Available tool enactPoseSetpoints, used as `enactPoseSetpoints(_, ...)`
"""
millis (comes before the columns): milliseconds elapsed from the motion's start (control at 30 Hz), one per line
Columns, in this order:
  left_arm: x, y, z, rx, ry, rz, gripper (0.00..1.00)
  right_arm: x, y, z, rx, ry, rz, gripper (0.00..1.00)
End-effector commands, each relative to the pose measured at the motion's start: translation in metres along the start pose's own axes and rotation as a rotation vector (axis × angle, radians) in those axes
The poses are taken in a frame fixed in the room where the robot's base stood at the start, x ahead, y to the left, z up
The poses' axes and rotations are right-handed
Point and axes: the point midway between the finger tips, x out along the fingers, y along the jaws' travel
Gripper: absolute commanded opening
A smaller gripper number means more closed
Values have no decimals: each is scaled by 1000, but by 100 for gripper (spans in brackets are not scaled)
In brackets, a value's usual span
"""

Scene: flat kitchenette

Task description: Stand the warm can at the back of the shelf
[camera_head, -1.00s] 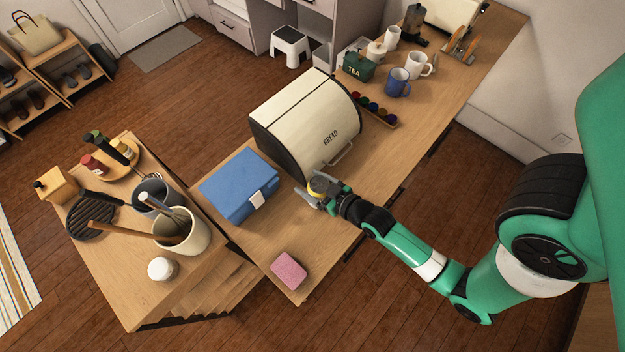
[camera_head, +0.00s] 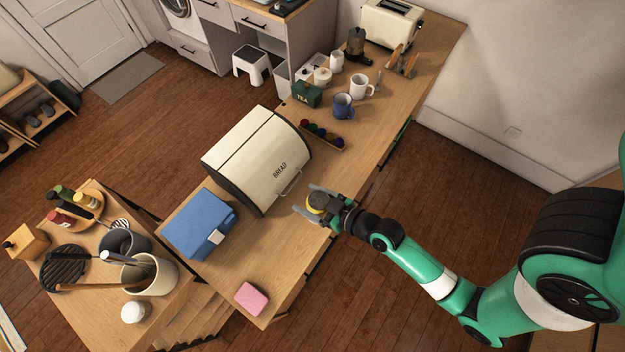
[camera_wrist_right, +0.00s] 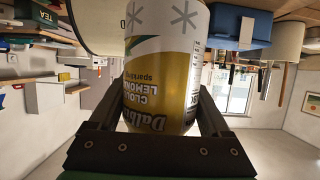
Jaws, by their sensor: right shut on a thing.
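The can (camera_head: 317,202) is yellow and white, lettered as a sparkling cloudy lemonade, with grey snowflake marks. My right gripper (camera_head: 314,204) is shut around it, in front of the bread bin, over the counter's right edge. In the right wrist view the can (camera_wrist_right: 160,75) fills the middle between the two dark fingers, its lettering upside down in that picture. I cannot tell how high it is above the counter. My left gripper is not in view. I cannot make out which shelf is meant.
The cream bread bin (camera_head: 250,158) stands beside the can, its handle (camera_head: 290,186) close by. A blue box (camera_head: 198,224) and pink sponge (camera_head: 251,298) are nearer. Mugs (camera_head: 343,106), a tea tin (camera_head: 306,95) and a pod rack (camera_head: 322,134) stand farther along.

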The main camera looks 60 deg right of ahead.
Motion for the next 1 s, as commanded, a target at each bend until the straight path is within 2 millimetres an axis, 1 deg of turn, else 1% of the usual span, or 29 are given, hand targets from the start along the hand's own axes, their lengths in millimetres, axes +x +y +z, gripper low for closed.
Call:
enactPoseSetpoints(267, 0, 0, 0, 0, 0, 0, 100, 0, 0, -1, 0, 2, 1, 0)
enactPoseSetpoints(367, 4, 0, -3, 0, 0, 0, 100, -2, -3, -5, -3, 2, -7, 0)
enactPoseSetpoints(467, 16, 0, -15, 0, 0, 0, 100, -8, -17, -22, -19, 3, -46, 0)
enactPoseSetpoints(633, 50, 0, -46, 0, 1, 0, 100, -26, -60, -66, -67, 3, -164, 0)
enactPoseSetpoints(700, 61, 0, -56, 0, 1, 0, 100, -33, -75, -80, -83, 2, -200, 0)
enactPoseSetpoints(800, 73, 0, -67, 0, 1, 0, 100, -42, -90, -96, -96, 2, -231, 0)
enactPoseSetpoints(867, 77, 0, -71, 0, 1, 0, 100, -44, -95, -101, -96, 2, -230, 0)
enactPoseSetpoints(933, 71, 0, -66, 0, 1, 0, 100, -41, -90, -96, -86, 2, -204, 0)
enactPoseSetpoints(1000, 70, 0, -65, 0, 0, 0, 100, -40, -87, -95, -78, 2, -185, 0)
